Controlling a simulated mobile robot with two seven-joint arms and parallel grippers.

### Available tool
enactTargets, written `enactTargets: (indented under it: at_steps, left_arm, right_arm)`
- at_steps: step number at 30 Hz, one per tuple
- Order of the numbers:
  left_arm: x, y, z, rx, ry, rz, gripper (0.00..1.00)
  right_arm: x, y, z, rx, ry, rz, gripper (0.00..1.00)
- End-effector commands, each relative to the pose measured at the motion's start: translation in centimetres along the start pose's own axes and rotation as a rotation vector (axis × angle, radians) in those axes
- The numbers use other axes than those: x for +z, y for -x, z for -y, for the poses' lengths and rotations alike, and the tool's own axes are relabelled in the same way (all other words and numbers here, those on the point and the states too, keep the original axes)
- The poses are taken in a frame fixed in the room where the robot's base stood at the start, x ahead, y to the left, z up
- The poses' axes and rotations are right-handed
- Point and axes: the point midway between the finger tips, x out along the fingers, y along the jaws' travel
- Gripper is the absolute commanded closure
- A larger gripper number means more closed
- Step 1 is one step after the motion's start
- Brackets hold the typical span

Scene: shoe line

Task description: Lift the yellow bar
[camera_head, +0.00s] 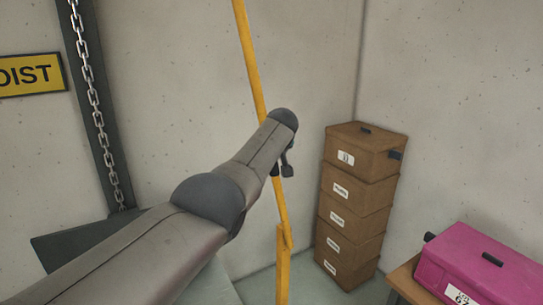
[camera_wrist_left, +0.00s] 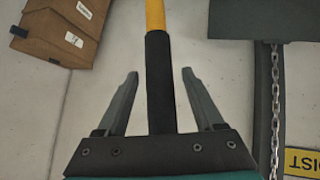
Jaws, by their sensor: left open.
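The yellow bar (camera_head: 252,60) runs nearly upright, slightly tilted, from the top of the head view down past my left arm. Low down it meets a wider yellow piece (camera_head: 283,265). My left gripper (camera_head: 284,168) is at the bar, partly hidden behind my own wrist. In the left wrist view the yellow bar (camera_wrist_left: 155,14) carries a black sleeve (camera_wrist_left: 159,60). The open fingers of my left gripper (camera_wrist_left: 160,74) stand on either side of this sleeve, with a visible gap on both sides. My right gripper is not in view.
Stacked brown boxes (camera_head: 350,222) stand in the corner to the right. A magenta case (camera_head: 485,262) sits on a table (camera_head: 405,285) at the lower right. A chain (camera_head: 95,97) hangs along a dark post at the left, beside a yellow sign (camera_head: 30,75).

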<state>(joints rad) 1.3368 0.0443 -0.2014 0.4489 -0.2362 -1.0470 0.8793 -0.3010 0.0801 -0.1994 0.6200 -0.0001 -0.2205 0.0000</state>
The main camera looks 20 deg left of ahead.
Motion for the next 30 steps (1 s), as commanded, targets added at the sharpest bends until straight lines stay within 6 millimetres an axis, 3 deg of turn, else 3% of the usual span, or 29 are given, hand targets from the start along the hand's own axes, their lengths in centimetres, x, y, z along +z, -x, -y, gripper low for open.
enactTargets:
  at_steps: [17, 30]
  left_arm:
    - [0.0, 2.3, 0.0, 0.001, 0.001, -0.001, 0.31]
    - [0.1, 6.9, 0.0, 0.003, 0.000, -0.003, 0.31]
  right_arm:
    - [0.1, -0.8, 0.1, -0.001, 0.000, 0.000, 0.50]
    - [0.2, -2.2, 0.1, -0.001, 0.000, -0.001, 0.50]
